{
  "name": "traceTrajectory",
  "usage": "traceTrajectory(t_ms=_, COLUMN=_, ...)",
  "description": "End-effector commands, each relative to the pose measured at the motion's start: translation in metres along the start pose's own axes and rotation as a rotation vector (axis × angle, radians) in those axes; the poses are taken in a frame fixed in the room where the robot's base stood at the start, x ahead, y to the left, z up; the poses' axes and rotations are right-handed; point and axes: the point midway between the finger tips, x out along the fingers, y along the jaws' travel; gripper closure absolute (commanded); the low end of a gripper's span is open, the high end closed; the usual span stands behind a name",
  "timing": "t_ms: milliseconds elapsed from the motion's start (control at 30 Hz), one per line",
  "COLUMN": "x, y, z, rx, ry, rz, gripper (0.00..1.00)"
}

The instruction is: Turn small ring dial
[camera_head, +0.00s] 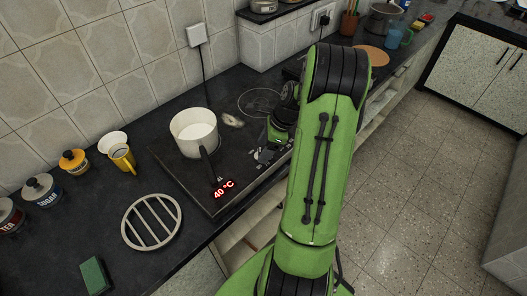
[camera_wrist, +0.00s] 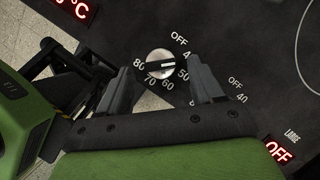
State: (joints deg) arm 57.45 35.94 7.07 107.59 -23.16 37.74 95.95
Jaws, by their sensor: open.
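The dial (camera_wrist: 160,63) is a small round pale knob with a dark bar, on the black cooktop. Marks from OFF to 80 surround it; its exact setting is hard to read. My gripper (camera_wrist: 161,66) is open, one finger on each side of the dial in the wrist view. I cannot tell whether the fingers touch it. A second scale with OFF and 40 lies to the right; its knob is hidden behind my gripper. A red display (camera_head: 223,188) reads 40 °C; another display (camera_wrist: 278,152), near the word LARGE, reads OFF.
A white pot (camera_head: 193,132) stands on the cooktop (camera_head: 188,178), its dark handle towards the front. An empty ring mark (camera_head: 262,102) lies behind my gripper.

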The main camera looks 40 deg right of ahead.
Motion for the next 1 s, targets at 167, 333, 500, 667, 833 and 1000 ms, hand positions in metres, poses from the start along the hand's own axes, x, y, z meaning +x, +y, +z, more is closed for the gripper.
traceTrajectory(t_ms=167, x=0.0100, y=-0.0002, z=0.0002, rx=-0.001, ry=0.001, rz=-0.001, gripper=0.34)
traceTrajectory(t_ms=333, x=0.0094, y=-0.0002, z=0.0004, rx=-0.001, ry=0.001, rz=-0.001, gripper=0.34)
traceTrajectory(t_ms=500, x=0.0091, y=-0.0002, z=0.0004, rx=-0.001, ry=0.001, rz=-0.001, gripper=0.59)
traceTrajectory(t_ms=667, x=0.0091, y=-0.0002, z=0.0004, rx=-0.001, ry=0.001, rz=-0.001, gripper=0.83)
traceTrajectory(t_ms=833, x=0.0088, y=-0.0002, z=0.0005, rx=-0.004, ry=0.001, rz=0.001, gripper=0.90)
traceTrajectory(t_ms=1000, x=0.0081, y=-0.0006, z=0.0009, rx=-0.036, ry=0.000, rz=0.015, gripper=0.90)
